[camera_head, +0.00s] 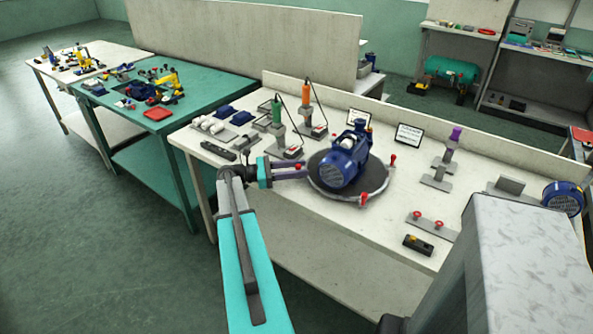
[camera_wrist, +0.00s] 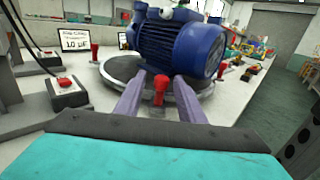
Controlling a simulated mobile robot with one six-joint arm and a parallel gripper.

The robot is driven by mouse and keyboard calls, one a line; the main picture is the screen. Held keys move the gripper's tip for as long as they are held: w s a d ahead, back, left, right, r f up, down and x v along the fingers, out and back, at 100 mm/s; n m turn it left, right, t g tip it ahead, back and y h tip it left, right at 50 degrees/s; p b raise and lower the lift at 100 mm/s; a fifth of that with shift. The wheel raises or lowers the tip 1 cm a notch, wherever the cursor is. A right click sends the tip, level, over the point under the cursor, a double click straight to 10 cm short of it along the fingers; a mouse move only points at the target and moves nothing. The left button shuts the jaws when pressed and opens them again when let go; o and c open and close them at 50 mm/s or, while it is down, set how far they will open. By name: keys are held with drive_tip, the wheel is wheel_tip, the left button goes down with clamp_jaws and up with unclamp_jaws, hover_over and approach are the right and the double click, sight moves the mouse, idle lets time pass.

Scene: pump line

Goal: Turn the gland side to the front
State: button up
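A blue pump with a ribbed motor (camera_head: 345,160) sits on a round dark turntable (camera_head: 375,188). Its round grilled end faces the lower left in the head view; I cannot tell which side is the gland side. Red knobs stand around the turntable's rim, one at the right (camera_head: 393,160) and one at the front (camera_head: 363,200). My gripper (camera_head: 304,170) is at the turntable's left edge. In the wrist view its two fingers (camera_wrist: 159,80) are spread either side of a red knob (camera_wrist: 159,90), with gaps showing. The pump's body (camera_wrist: 180,40) is just beyond the fingertips.
Green and orange tools (camera_head: 305,95) on stands are behind the turntable. Two small signs (camera_head: 408,134) stand at the back. A bracket with red buttons (camera_head: 428,222) and a black box (camera_head: 417,244) lie at the front right. Bare bench separates them from the turntable.

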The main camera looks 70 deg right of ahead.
clamp_jaws()
drive_tip(key=shift+s+a, duration=0.15)
drive_tip(key=shift+a, duration=0.35)
drive_tip(key=shift+d, duration=0.4)
